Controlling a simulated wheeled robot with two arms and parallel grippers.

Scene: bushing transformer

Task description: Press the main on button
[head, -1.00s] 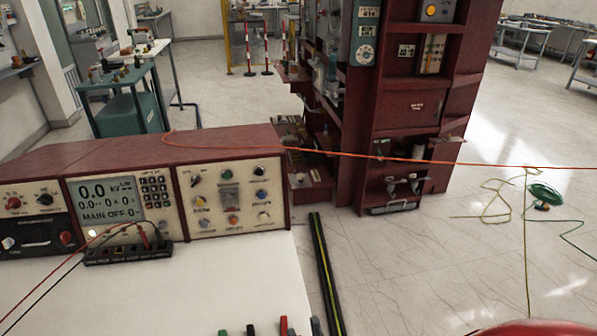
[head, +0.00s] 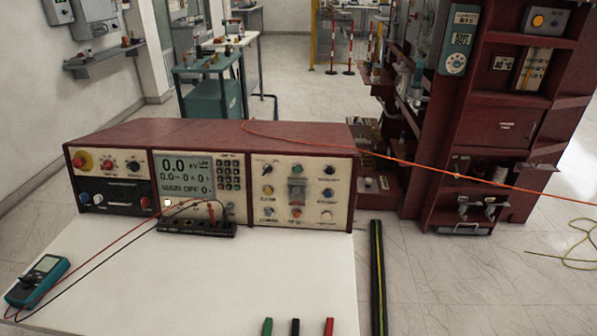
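The dark red control console (head: 230,132) stands on the white table. Its display (head: 187,176) reads 0.0 kV and appears to say MAIN OFF. The right-hand panel (head: 301,190) carries several round knobs and buttons, including a yellow one (head: 268,190), an orange-red one (head: 296,212) and a blue one (head: 328,194). The labels are too small to read, so I cannot tell which is the main on button.
A black terminal strip (head: 196,227) with red and black leads sits before the console. A teal multimeter (head: 37,280) lies at the table's left. A tall red cabinet (head: 480,125) stands right. The middle tabletop is clear.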

